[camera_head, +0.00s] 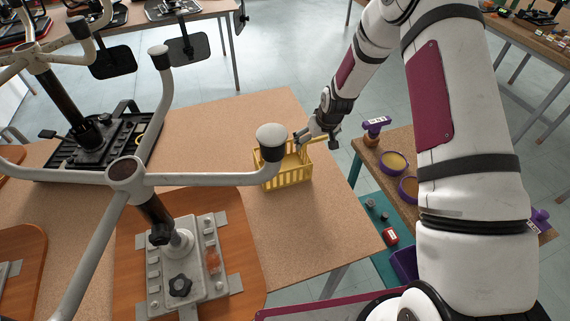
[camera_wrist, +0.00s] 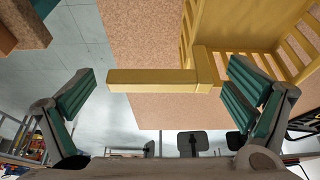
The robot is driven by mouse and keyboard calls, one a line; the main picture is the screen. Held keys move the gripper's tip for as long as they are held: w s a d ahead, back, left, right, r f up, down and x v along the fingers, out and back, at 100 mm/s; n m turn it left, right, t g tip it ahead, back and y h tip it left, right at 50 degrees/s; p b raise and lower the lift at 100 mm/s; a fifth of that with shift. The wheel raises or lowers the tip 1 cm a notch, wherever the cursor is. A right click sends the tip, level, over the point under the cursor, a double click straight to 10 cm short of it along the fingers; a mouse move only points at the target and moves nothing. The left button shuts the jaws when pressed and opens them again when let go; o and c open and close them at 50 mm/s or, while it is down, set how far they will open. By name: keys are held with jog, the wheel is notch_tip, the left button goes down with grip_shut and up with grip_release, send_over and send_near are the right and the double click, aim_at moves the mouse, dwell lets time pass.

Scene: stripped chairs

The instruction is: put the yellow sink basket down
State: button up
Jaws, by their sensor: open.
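The yellow sink basket (camera_head: 288,174) stands on the tan table top (camera_head: 303,237), behind a grey cap on a white tube that hides part of its rim in the head view. My gripper (camera_head: 310,131) is at the basket's upper back right edge. In the wrist view the basket's slatted wall (camera_wrist: 285,52) fills the upper right. A yellow bar (camera_wrist: 152,80) of the basket extends left between the fingers of my gripper (camera_wrist: 160,100). The fingers are wide apart. The right finger is close to the basket; I cannot tell whether it touches.
A white tubular frame (camera_head: 200,179) with a black post crosses the left side of the table. A grey plate (camera_head: 188,265) with a knob lies on an orange board. A side table (camera_head: 392,140) at right holds purple-rimmed round things. The table is bare right of the basket.

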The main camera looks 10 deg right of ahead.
jog(key=shift+w+f, duration=0.1)
jog(key=shift+f, duration=0.15)
jog(key=shift+c, duration=0.6)
jog(key=c, duration=1.6)
jog(key=shift+r, duration=0.1)
